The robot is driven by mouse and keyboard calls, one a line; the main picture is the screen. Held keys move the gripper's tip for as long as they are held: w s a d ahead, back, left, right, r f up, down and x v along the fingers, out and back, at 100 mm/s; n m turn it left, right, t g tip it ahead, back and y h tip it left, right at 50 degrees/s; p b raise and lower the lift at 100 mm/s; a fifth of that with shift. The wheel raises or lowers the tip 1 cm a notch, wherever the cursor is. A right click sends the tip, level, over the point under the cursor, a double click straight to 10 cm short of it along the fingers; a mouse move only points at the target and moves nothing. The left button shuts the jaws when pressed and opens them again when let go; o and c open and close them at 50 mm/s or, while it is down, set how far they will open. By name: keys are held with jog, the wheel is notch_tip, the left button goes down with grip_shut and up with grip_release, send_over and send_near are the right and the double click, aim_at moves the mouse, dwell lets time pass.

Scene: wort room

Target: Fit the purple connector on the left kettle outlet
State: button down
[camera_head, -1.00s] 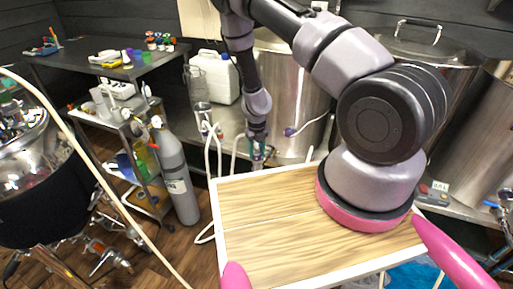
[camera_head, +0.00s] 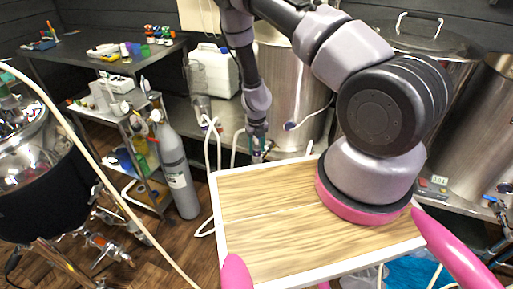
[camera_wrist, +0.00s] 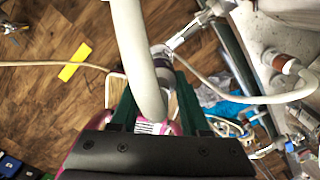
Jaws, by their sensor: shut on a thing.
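My gripper (camera_head: 257,154) hangs low in front of the left kettle (camera_head: 292,85), a tall steel vessel on the bench. In the wrist view, the green fingers (camera_wrist: 153,100) are shut around a fitting at the end of a thick white hose (camera_wrist: 127,45). The purple connector (camera_wrist: 163,66) shows only as a small dark purplish and metal piece between the fingers; the hose hides most of it. The left kettle outlet is near the fingertips in the head view, but I cannot make out whether the connector touches it.
A white jug (camera_head: 216,72) and a gas cylinder (camera_head: 172,165) stand left of my gripper. White hoses (camera_head: 207,160) loop below the bench. Another lidded kettle (camera_head: 440,60) stands right. A shelf cart (camera_head: 115,110) is further left. Some wooden floor (camera_head: 185,235) is clear.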

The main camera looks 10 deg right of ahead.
jog(key=shift+f, duration=1.2)
jog(key=shift+c, duration=1.5)
grip_release()
jog(key=shift+r, duration=0.1)
notch_tip(320, 180, up, 11)
jog(key=shift+f, duration=0.1)
notch_tip(320, 180, up, 32)
jog(key=s+a+n+t+y, duration=0.15)
jog(key=n+y, duration=0.25)
jog(key=n, duration=0.9)
jog(key=s+d+r+n+t+h, duration=0.1)
jog(key=s+d+r+n+t, duration=0.1)
jog(key=s+r+n, duration=0.6)
jog(key=s+d+r+n+t+h, duration=0.1)
jog(key=s+d+r+n+t, duration=0.2)
jog(key=s+r+n, duration=0.6)
jog(key=s+d+r, duration=0.2)
jog(key=s, duration=0.1)
jog(key=shift+s+d+r+t, duration=0.15)
jog(key=shift+s+r+t, duration=0.2)
jog(key=shift+s+r, duration=0.05)
